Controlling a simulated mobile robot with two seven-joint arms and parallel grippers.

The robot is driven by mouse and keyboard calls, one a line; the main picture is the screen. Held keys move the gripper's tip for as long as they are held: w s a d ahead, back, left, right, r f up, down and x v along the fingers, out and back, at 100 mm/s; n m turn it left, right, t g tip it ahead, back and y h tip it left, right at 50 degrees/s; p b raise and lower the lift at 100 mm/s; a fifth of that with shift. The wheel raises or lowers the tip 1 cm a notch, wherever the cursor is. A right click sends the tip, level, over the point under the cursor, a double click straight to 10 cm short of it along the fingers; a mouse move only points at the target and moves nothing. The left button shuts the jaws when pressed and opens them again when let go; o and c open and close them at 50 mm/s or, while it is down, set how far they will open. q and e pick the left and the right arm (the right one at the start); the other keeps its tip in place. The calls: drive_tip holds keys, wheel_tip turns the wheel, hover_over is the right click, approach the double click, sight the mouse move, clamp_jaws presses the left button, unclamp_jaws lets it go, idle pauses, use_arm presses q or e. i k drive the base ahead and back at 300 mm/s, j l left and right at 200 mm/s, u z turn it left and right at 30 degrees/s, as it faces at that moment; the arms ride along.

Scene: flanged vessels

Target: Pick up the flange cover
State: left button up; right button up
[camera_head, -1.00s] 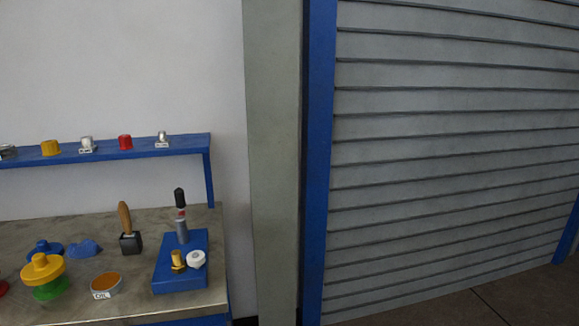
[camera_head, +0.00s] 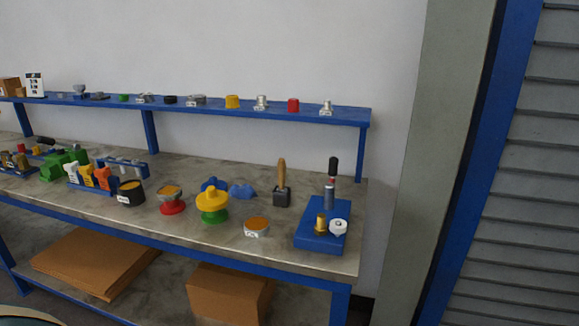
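A yellow round lidded piece with a knob on top (camera_head: 212,197) sits on a green base (camera_head: 214,216) on the workbench. It looks like a flange cover on a vessel, but I cannot be certain of this. A blue knobbed piece (camera_head: 214,184) stands just behind it, partly hidden. A red-based vessel with an orange-brown top (camera_head: 171,203) stands to its left. Neither of my grippers is in view.
A blue shelf (camera_head: 345,115) runs behind. Cardboard boxes (camera_head: 230,295) lie underneath. A shutter (camera_head: 530,200) is at right.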

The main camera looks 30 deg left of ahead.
sight(220, 185)
drive_tip(key=u, duration=1.4)
